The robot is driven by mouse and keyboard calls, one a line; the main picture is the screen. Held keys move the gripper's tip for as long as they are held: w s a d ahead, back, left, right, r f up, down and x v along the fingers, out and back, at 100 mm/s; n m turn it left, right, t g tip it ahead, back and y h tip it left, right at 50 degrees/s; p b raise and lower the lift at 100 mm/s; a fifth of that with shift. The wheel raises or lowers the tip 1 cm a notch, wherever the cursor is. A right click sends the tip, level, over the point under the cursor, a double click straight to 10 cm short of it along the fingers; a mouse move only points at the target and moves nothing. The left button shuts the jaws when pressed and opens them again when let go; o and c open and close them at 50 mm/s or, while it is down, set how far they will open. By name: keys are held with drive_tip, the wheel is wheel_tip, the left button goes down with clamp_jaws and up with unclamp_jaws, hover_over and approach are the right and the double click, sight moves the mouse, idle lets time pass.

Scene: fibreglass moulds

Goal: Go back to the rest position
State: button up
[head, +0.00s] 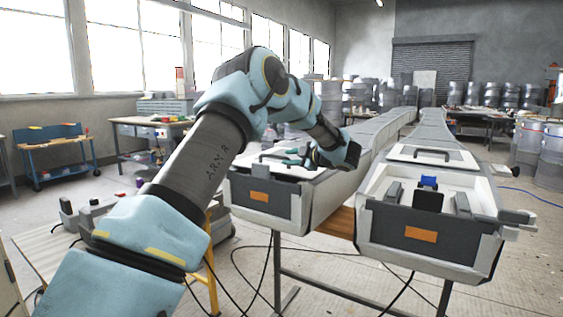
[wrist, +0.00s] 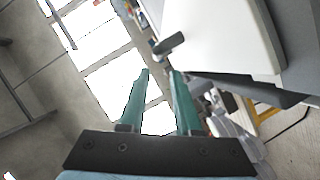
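My arm reaches from the lower left of the head view up and over to the left mould (head: 258,195). My gripper (head: 284,156) is at its end, over the near part of that mould, fingers pointing left. In the wrist view my gripper (wrist: 160,73) shows two teal fingers with a clear gap and nothing between them. A dark handle-like part (wrist: 171,44) shows just past the fingertips; I cannot tell whether they touch it. The wrist view is tilted, with windows behind the fingers.
The right mould (head: 423,236) stands beside the left one, with a blue item (head: 428,182) on it. A blue workbench (head: 55,143) and a table (head: 140,122) stand at the left. Metal drums (head: 552,153) stand at the right. Cables cross the floor.

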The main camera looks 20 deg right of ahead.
drive_tip(key=shift+s+d+r, duration=0.15)
drive_tip(key=shift+s+d, duration=0.15)
drive_tip(key=shift+s, duration=0.35)
drive_tip(key=a+r+m+h+p, duration=0.35)
drive_tip(key=a+m+h, duration=0.45)
drive_tip(key=m, duration=0.3)
drive_tip(key=s+a+f+m+g, duration=0.2)
drive_tip(key=s+a+f+g, duration=0.2)
drive_tip(key=s+a, duration=0.5)
drive_tip(key=s+a+f+m+g+y+p, duration=0.1)
drive_tip(key=s+a+f+m+g, duration=0.1)
drive_tip(key=s+a, duration=0.7)
drive_tip(key=s+a+f+m+g, duration=0.2)
drive_tip(key=s+a+f+g, duration=0.3)
drive_tip(key=s+a, duration=0.4)
drive_tip(key=s+g, duration=0.1)
drive_tip(key=s, duration=0.3)
drive_tip(key=shift+s+f+m+g+y+p, duration=0.3)
drive_tip(key=shift+s+f+g+y+p, duration=0.05)
drive_tip(key=shift+s+g+y, duration=0.05)
